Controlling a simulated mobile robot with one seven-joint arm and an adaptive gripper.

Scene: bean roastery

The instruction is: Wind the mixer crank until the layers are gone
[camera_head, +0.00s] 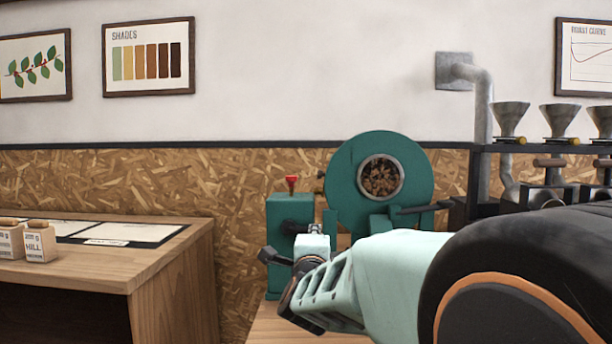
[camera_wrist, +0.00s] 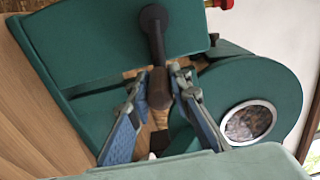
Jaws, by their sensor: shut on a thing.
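The mixer (camera_head: 345,160) is a green machine with a round drum and a green box beside it. Its round metal-rimmed window (camera_head: 381,179) shows brown, mottled contents; I cannot make out distinct layers. The window also shows in the wrist view (camera_wrist: 249,122). The crank (camera_wrist: 154,35) is a dark arm on the green box, ending in a brown handle (camera_wrist: 159,92). My gripper (camera_wrist: 163,84) is shut on this handle, one blue-grey finger on each side. In the head view my gripper (camera_head: 296,262) is in front of the box and hides part of the crank.
A red-topped fitting (camera_head: 291,182) stands on the green box. A dark rack with metal funnels (camera_head: 510,118) is at the right. A grey pipe (camera_head: 482,100) runs down the wall behind.

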